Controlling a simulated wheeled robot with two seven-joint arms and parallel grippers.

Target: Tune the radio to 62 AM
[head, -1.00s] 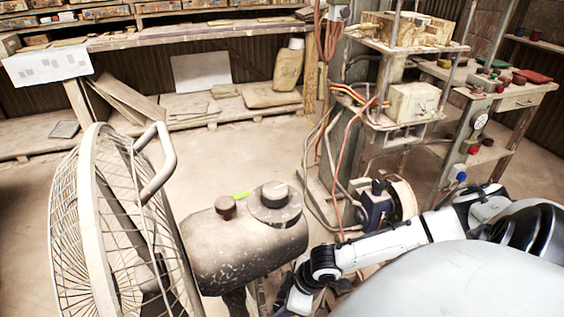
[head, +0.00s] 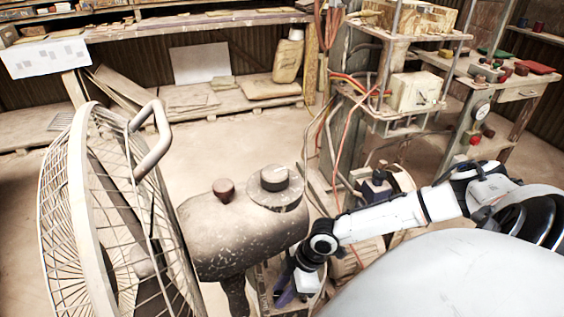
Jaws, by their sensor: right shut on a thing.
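I cannot make out a radio or its dial clearly in the head view. My right arm comes in from the right, and my right gripper (head: 286,296) points down just right of the fan's stand, near the bottom edge. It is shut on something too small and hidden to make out. A brownish, boxy surface (head: 262,287) shows beside the gripper, partly hidden behind the fan motor; I cannot tell what it is. My left gripper is not in view.
A dusty fan stands close in front, with its wire cage (head: 80,215) at left and its motor housing (head: 240,238) in the middle. A metal rack (head: 400,125) with cables stands behind my right arm. Open floor (head: 215,150) lies behind the fan.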

